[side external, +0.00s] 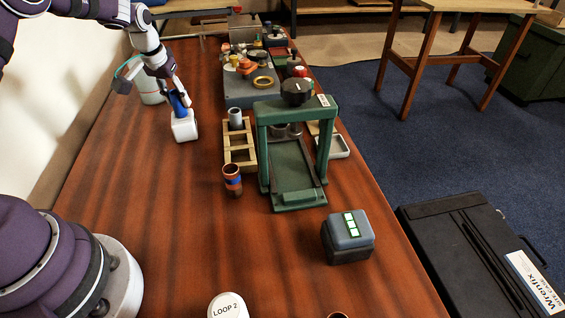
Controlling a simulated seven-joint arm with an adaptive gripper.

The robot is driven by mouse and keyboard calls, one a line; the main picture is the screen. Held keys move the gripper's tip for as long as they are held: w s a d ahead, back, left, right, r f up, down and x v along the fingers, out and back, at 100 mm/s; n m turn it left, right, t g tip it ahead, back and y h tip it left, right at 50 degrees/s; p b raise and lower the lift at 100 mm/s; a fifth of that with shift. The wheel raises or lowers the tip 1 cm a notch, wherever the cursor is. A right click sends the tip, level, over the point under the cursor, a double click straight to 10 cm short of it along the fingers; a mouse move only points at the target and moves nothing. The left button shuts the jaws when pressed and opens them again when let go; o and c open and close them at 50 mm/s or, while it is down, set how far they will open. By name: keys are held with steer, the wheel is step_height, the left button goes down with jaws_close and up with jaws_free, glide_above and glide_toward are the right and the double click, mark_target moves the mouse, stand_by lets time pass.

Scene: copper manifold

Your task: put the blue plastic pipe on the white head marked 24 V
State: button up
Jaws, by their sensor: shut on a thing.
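My gripper (181,106) is at the upper left of the side external view, pointing down and shut on the blue plastic pipe (177,102). The pipe is short and nearly upright, partly covered by the fingers. Its lower end is at the top of a white block-like head (184,127) on the table. I cannot tell whether the pipe rests on the head, goes into it or is just above it. No 24 V marking can be read on this head.
Behind my gripper stands another pale round thing (152,92). A wooden rack (240,153) with a grey cup, a green press frame (295,150) and a copper pipe with a blue band (232,181) stand to the right. A white cap marked LOOP 2 (228,306) is in front.

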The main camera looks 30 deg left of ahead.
steer(key=shift+f, duration=0.2)
steer(key=o, duration=0.9)
steer(key=shift+r, duration=0.15)
steer(key=v, duration=1.2)
steer(key=s+d+r+m+t, duration=0.1)
steer(key=s+d+r+m, duration=0.1)
steer(key=s+d+r, duration=0.45)
steer(key=s+d+f+m+t+h, duration=0.1)
steer(key=s+d+f, duration=0.3)
steer(key=s+d, duration=0.4)
steer(key=shift+s+d+m+t, duration=0.25)
steer(key=shift+s+m+t, duration=0.15)
steer(key=shift+m, duration=0.3)
steer(key=shift+f, duration=0.15)
